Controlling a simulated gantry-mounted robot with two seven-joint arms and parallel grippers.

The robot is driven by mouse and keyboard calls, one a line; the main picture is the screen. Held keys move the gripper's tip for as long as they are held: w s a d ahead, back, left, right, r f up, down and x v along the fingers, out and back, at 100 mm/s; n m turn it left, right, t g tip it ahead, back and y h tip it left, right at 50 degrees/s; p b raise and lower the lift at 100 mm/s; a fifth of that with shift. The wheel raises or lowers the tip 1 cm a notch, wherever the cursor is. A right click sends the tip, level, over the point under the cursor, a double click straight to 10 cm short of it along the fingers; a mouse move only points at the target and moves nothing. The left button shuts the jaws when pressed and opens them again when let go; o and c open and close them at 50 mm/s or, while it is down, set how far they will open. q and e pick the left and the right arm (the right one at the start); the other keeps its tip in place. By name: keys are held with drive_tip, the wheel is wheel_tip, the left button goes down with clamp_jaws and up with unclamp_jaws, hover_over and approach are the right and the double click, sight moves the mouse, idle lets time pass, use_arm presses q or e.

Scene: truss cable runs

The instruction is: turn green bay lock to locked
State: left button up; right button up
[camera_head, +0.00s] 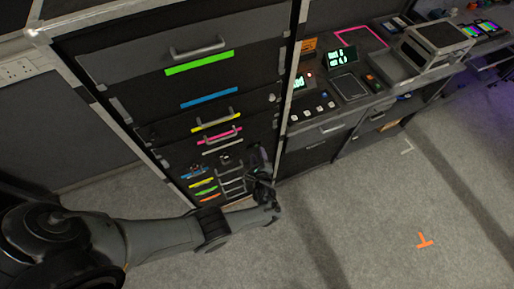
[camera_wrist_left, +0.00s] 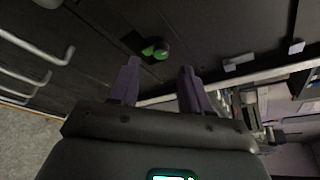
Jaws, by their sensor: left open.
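The green bay lock (camera_wrist_left: 161,51) shows in the left wrist view as a small round green knob with a dark tab on a dark panel. My left gripper (camera_wrist_left: 160,67) is open, its two purple-grey fingers spread. The knob appears just beyond the fingertips, between them in the picture; I see no contact. In the head view my left gripper (camera_head: 262,186) is at the lower right of the tall dark cabinet, and the lock cannot be made out there. My right gripper is not in view.
The tall cabinet (camera_head: 130,60) has drawers with grey handles and coloured strips. Grey bar handles (camera_wrist_left: 40,50) lie left of the fingers in the wrist view. A metal frame edge runs below and right of the lock. A workbench with devices (camera_head: 350,85) stands to the right.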

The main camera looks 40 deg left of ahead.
use_arm(q)
drive_tip(key=p+v, duration=0.1)
drive_tip(key=v, duration=0.4)
drive_tip(key=shift+s+d+r+p, duration=0.1)
drive_tip(key=shift+s+d+p, duration=0.15)
drive_tip(key=shift+p, duration=0.15)
